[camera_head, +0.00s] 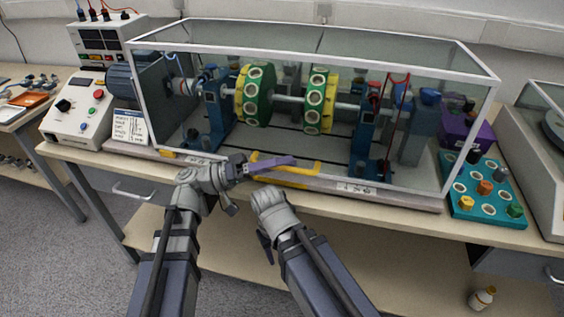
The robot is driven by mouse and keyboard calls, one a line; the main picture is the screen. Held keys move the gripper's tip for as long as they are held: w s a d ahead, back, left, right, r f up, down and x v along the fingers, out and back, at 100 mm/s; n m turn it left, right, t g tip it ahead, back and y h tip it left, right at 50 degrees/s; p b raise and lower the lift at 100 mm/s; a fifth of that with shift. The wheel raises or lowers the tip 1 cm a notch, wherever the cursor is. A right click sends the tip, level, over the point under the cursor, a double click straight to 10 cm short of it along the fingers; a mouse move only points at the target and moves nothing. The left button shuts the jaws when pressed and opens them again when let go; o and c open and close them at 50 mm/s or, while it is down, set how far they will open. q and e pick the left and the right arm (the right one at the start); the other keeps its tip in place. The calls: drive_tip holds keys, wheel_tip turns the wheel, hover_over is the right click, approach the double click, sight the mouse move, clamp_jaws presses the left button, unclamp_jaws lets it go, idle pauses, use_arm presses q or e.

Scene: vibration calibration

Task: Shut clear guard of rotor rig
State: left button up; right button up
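The clear guard (470,68) is a white-framed transparent box standing over the rotor rig. Its front lower edge lies close to the rig's base (400,198); I cannot tell whether a gap remains. Inside, the rotor has two green-and-yellow discs (258,95) on a horizontal shaft. A yellow handle (300,170) is at the front lower edge. My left gripper (275,163) is at the handle's left part, its purple finger lying across it; whether it grips is unclear. My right gripper (267,245) is below the bench's front edge, apart from the guard, its fingers mostly hidden.
A control box (80,118) with knobs and a small card (130,127) stand at the left. A teal tray (480,207) with coloured pieces and a purple box (463,130) are at the right. A small bottle (482,298) is on the lower shelf.

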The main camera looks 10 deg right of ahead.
use_arm(q)
drive_tip(key=shift+a, duration=0.1)
drive_tip(key=b+v, duration=0.2)
drive_tip(key=v, duration=0.5)
drive_tip(key=shift+a, duration=0.25)
drive_tip(key=shift+f, duration=0.1)
drive_tip(key=shift+a, duration=0.1)
drive_tip(key=w+f+b+v, duration=0.1)
drive_tip(key=b+v, duration=0.2)
drive_tip(key=v, duration=0.5)
drive_tip(key=shift+w, duration=0.35)
drive_tip(key=shift+a+f, duration=0.1)
drive_tip(key=shift+f, duration=0.05)
idle(0.7)
